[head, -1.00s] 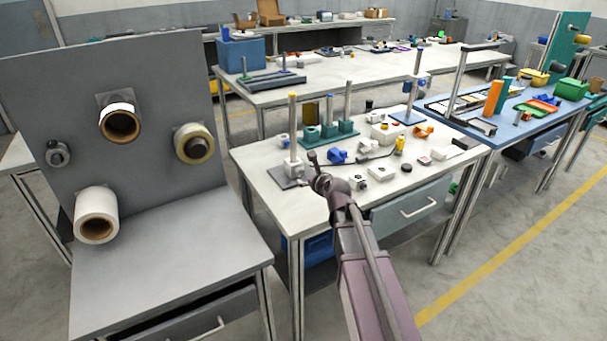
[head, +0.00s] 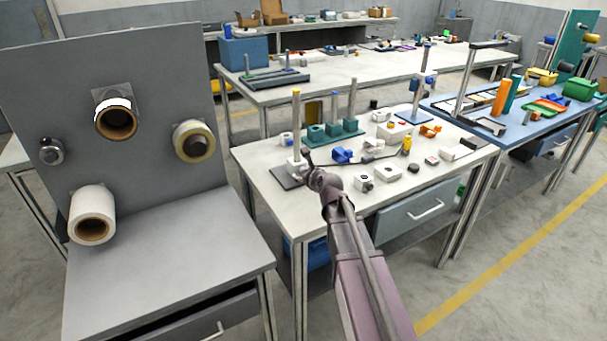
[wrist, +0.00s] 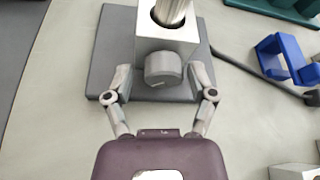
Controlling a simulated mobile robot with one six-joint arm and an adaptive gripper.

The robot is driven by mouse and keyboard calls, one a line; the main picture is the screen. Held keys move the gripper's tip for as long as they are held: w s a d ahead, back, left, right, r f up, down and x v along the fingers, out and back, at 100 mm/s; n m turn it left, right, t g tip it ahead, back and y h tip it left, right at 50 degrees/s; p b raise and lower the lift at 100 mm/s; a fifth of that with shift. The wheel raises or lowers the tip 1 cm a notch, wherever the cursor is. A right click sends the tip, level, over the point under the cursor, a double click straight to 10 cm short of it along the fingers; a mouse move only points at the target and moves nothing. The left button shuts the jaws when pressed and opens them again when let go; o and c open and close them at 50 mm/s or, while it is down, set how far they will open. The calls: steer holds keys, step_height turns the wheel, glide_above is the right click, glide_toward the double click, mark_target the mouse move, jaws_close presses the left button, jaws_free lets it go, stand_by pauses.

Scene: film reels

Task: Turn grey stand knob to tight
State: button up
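The stand has a grey flat base (wrist: 104,62), a light block (wrist: 186,44) and an upright metal post (wrist: 170,10). The round grey knob (wrist: 163,68) sticks out of the block's near face in the wrist view. My gripper (wrist: 161,76) is open, with one finger on each side of the knob and a visible gap to both. In the head view the stand's yellow-topped post (head: 296,120) rises at the left of the white table. The knob's tightness cannot be told.
A blue part (wrist: 278,58) and a dark cable (wrist: 240,66) lie right of the stand. A green holder with posts (head: 330,130) stands behind. Several small blocks lie on the table's right half. A grey panel with rolls (head: 150,90) is at the left.

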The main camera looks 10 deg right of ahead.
steer(key=shift+d, duration=0.1)
jaws_close()
